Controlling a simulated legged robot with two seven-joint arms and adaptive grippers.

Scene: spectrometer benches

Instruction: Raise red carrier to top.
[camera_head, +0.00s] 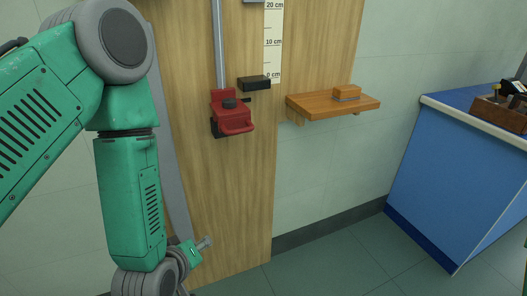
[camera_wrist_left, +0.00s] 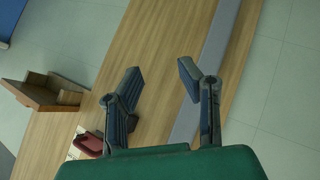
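The red carrier (camera_head: 231,113) sits on a vertical metal rail (camera_head: 220,45) on a wooden panel, with a red handle at its front and a dark knob on it. It is below the 0 cm mark of the white scale (camera_head: 272,40). The rail's top is out of view. In the left wrist view the carrier (camera_wrist_left: 88,144) is partly cut off by my green wrist. My left gripper (camera_wrist_left: 160,72) is open and empty, its fingers apart before the panel, clear of the carrier. My right gripper is not in view.
A black block (camera_head: 254,83) juts from the panel just above and right of the carrier. A wooden shelf (camera_head: 330,105) with a small wooden block (camera_head: 347,93) is to its right. A blue bench (camera_head: 440,170) with a wooden box (camera_head: 500,114) stands at right.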

